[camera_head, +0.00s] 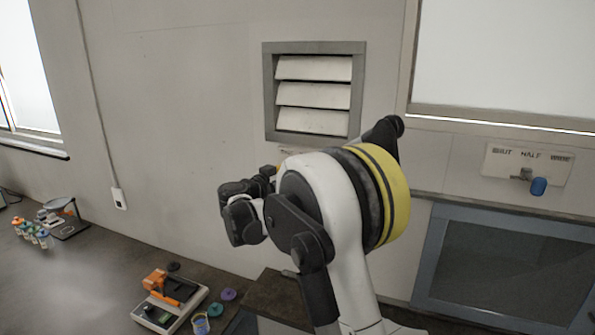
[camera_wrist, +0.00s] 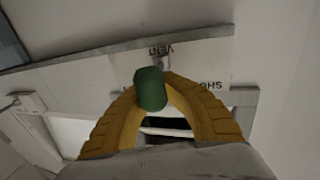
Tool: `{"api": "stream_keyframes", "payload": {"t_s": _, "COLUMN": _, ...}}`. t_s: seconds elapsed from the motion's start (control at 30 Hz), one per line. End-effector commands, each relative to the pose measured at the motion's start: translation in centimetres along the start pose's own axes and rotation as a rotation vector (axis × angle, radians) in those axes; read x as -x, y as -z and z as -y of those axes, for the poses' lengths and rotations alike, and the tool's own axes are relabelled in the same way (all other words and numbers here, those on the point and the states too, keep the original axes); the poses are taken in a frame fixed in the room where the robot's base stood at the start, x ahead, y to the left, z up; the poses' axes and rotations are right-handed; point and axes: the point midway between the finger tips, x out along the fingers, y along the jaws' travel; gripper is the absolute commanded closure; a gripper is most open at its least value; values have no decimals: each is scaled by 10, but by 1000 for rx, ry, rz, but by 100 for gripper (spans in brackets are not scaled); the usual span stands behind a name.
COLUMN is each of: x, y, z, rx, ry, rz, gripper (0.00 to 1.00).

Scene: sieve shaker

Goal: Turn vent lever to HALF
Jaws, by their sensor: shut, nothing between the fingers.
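In the wrist view, a lever with a green knob (camera_wrist: 151,89) stands in front of a pale label plate (camera_wrist: 205,62) with upside-down lettering. Its short metal stem shows just above the knob. My gripper (camera_wrist: 167,76) has its yellow fingers arched together with the tips meeting beside the knob. The knob overlaps the left finger in the picture. I cannot tell whether they touch. The gripper is shut and empty. In the head view my arm hides this knob. The louvred vent (camera_head: 313,95) is on the wall above the arm, its slats tilted; it also shows in the wrist view (camera_wrist: 165,122).
Another plate (camera_head: 500,163) marked SHUT and HALF, with a blue-knobbed lever (camera_head: 538,186), is on the right below a window. An orange and white device (camera_head: 170,300) and several small bottles (camera_head: 33,235) stand on the bench at left. A grey cabinet (camera_head: 500,265) is at right.

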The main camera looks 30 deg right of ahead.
Motion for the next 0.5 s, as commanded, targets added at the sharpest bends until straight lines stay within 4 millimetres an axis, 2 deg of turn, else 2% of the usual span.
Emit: {"api": "stream_keyframes", "payload": {"t_s": 0.5, "x": -2, "y": -4, "z": -7, "rx": -2, "ry": -11, "rz": 7, "gripper": 100}}
